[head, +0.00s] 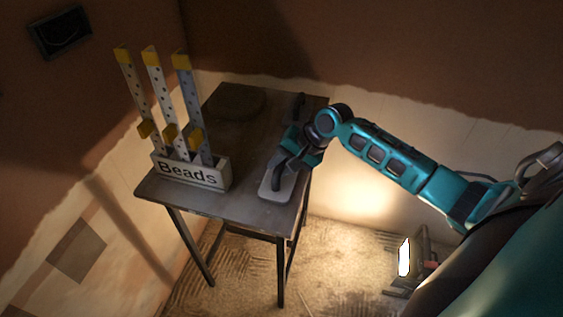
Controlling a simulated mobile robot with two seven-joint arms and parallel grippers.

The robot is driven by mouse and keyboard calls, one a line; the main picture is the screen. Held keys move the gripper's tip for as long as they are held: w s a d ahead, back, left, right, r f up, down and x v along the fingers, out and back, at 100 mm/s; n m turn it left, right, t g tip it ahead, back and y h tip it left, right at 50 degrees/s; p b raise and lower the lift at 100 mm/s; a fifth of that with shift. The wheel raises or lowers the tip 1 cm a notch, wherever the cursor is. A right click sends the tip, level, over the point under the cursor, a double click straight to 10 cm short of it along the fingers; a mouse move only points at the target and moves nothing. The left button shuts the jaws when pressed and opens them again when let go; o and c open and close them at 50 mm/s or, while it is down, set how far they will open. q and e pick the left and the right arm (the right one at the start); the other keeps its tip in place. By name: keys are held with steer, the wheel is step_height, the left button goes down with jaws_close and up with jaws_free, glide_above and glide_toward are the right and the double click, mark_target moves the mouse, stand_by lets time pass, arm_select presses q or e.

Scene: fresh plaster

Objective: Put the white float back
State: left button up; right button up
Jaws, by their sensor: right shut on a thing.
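The white float (270,193) is a pale flat plate with a dark handle. It lies at the front right edge of the dark table (225,203). My right gripper (281,170) comes in from the right and is shut on the float's handle. The float looks flat on the table top or just above it; I cannot tell which. The gripper hides part of the handle and the plate's far end. My left gripper does not show.
A box marked "Beads" (190,173) holds three upright perforated strips with yellow ends (153,90) at the table's left. A dark round shape (236,99) is at the back. Another dark tool (298,107) lies behind my gripper. A lit work lamp (404,257) stands on the floor.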

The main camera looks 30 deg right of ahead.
steer(key=o, duration=1)
steer(key=shift+p+v, duration=0.85)
steer(key=shift+v, duration=0.7)
steer(key=v, duration=0.5)
